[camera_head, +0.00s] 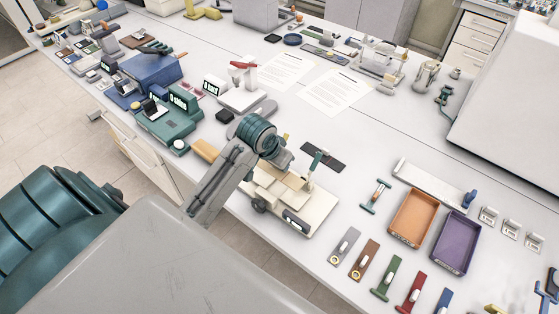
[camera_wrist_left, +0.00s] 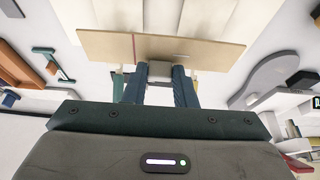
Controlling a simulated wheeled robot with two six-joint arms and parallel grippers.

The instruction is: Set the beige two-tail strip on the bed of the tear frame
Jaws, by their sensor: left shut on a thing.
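The beige two-tail strip (camera_wrist_left: 205,53) lies crosswise in the left wrist view, with a thin red line across it left of its middle. My left gripper (camera_wrist_left: 160,72) is shut on the strip near its middle, with one dark teal finger at each side of a small pale block. In the head view my left arm reaches over a cream bench device (camera_head: 315,215), which looks like the tear frame. My wrist covers part of it, and I cannot tell the strip apart from the device's pale parts there. Whether the strip touches the bed cannot be told. My right gripper is not in view.
To the right stand an orange tray (camera_head: 412,217) and a purple tray (camera_head: 455,242), with several coloured tagged strips in front. A dark flat plate (camera_head: 325,158) lies behind the device. Teal (camera_head: 170,125) and blue (camera_head: 152,72) instruments stand at left.

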